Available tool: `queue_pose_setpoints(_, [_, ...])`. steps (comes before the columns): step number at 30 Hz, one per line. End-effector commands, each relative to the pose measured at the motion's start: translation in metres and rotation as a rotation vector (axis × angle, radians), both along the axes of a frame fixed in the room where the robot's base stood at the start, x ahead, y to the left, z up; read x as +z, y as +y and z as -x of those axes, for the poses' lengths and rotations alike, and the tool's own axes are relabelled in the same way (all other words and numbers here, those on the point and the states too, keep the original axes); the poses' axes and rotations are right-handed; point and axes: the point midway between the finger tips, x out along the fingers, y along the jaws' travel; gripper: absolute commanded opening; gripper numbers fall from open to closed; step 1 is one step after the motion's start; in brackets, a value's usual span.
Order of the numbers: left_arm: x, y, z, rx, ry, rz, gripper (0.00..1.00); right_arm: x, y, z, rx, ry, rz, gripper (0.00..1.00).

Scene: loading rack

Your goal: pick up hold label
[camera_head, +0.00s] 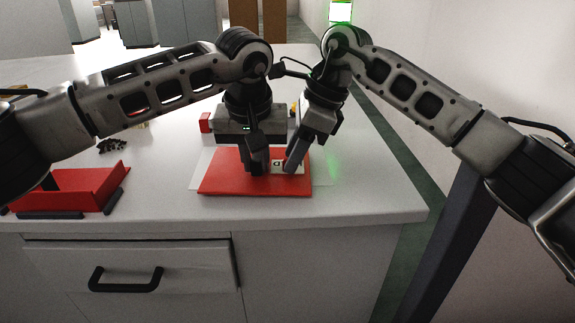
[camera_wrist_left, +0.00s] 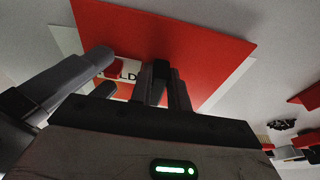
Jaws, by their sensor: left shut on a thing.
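The hold label (camera_head: 277,163) is a small white piece with dark letters, lying at the red board (camera_head: 225,182). In the head view only a "D" shows; the wrist view shows "LD" on the label (camera_wrist_left: 127,77), the rest covered by fingers. My left gripper (camera_head: 256,163) is low over the board, its fingers shut on the label's edge. Its fingers also show in the wrist view (camera_wrist_left: 166,85). My right gripper (camera_head: 295,160) is close beside it, at the label's other part. Its two fingers look apart in the wrist view (camera_wrist_left: 106,73), but whether they grip the label is unclear.
The red board lies on a white sheet (camera_head: 321,172) near the front edge of the white table (camera_head: 365,195). A red open tray (camera_head: 88,188) stands at the left, with small dark pieces (camera_head: 112,146) behind it. A red block (camera_head: 205,122) is behind the board.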

Motion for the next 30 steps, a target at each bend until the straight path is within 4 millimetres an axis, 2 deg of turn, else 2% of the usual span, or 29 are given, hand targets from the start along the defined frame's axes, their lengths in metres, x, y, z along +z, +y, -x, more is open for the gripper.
queue_pose_setpoints(8, [0.000,0.000,0.000,0.000,0.000,0.000,0.00,-0.004,0.002,0.000,0.000,-0.001,0.000,0.36])
queue_pose_setpoints(11, [0.000,0.000,0.000,0.000,0.000,0.000,0.00,-0.004,0.002,0.000,0.000,-0.001,0.000,0.11])
queue_pose_setpoints(12, [0.000,0.000,0.000,0.000,0.000,0.000,0.00,-0.004,0.002,0.000,0.000,-0.001,0.000,0.00])
queue_pose_setpoints(24, [0.000,0.000,0.000,0.000,0.000,0.000,0.00,-0.002,0.002,0.000,0.000,-0.001,-0.001,0.00])
queue_pose_setpoints(30, [0.000,0.000,0.000,0.001,0.000,-0.001,0.00,0.014,-0.002,-0.001,-0.003,-0.003,-0.001,0.00])
